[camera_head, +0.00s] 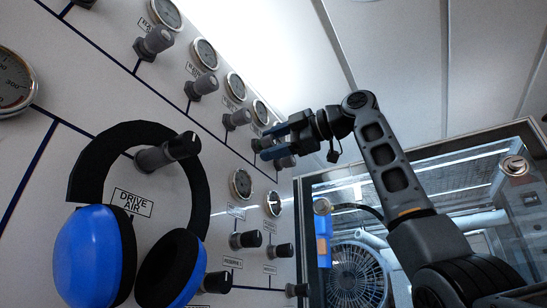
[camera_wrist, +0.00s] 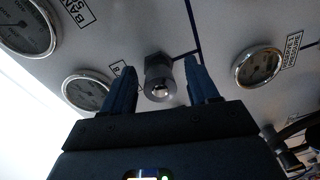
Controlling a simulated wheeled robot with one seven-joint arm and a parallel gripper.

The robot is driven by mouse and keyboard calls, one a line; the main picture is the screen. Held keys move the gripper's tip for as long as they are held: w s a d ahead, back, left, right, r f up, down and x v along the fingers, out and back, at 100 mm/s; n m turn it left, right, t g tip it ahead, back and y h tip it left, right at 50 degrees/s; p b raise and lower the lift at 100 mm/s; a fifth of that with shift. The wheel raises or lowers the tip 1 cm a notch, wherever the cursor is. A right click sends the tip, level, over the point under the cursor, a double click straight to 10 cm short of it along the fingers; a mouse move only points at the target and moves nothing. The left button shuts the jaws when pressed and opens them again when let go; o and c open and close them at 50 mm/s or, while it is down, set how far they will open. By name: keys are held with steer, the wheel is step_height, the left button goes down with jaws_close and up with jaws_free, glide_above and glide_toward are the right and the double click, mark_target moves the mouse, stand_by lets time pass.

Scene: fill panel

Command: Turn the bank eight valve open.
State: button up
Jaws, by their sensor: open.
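A grey valve knob (camera_wrist: 158,80) with a dark hex base stands out from the white panel in the wrist view. My gripper (camera_wrist: 160,66) is open, with one blue finger on each side of the knob. I cannot tell whether the fingers touch it. A label (camera_wrist: 118,68) by the nearby gauge is partly hidden by the left finger, so its number is not readable. In the head view my gripper (camera_head: 266,143) is at the far end of the upper valve row, and its fingers hide most of the valve there.
Other grey valves (camera_head: 203,86) and round gauges (camera_head: 236,86) line the panel. A blue headset (camera_head: 88,258) hangs at the front left, over a dark-tipped knob (camera_head: 181,146). A fan (camera_head: 357,277) sits behind the framed glass at the right. A gauge (camera_wrist: 257,68) stands right of my fingers.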

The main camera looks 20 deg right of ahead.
steer(key=b+v, duration=0.2)
steer(key=v, duration=0.5)
steer(key=shift+s+d, duration=0.25)
steer(key=shift+s, duration=0.05)
